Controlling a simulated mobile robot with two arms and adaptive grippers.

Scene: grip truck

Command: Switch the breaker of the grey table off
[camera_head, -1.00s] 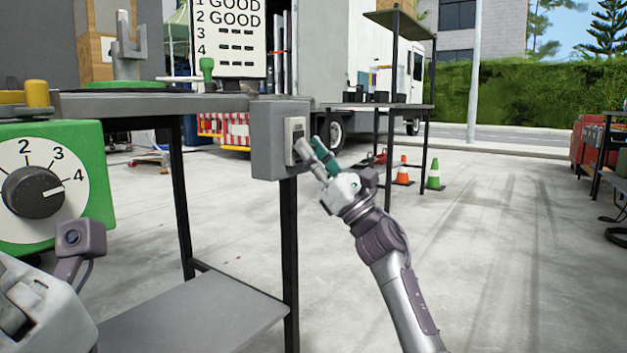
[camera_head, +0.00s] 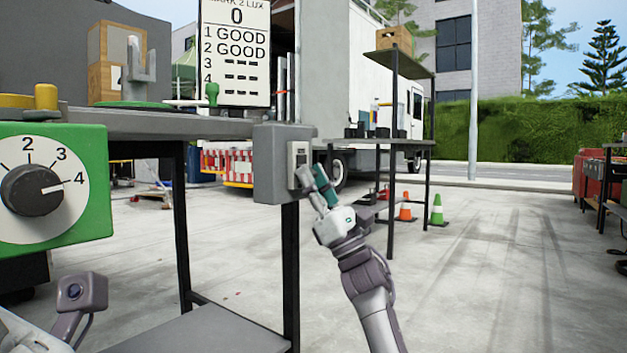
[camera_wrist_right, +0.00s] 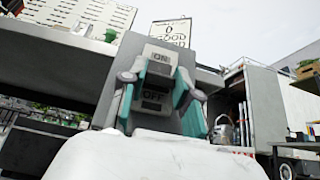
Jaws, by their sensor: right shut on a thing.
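The grey breaker box (camera_head: 268,165) is fixed at the right end of the grey table (camera_head: 150,122). Its light switch plate (camera_head: 299,158) faces right. In the right wrist view the plate reads ON above and OFF below, with a dark lever (camera_wrist_right: 159,73) sticking out between the two words. My right gripper (camera_head: 321,184) is at the plate; in the wrist view its teal-padded fingers (camera_wrist_right: 158,88) stand on both sides of the lever, shut on it. The lever's exact position is hard to tell. Of my left gripper, only a white part (camera_head: 25,335) shows at bottom left, fingers hidden.
A green box with a dial (camera_head: 35,190) is close at left. A board reading GOOD (camera_head: 235,50) stands behind the table. A black-legged shelf (camera_head: 390,142), traffic cones (camera_head: 437,209) and a white truck (camera_head: 375,60) are behind.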

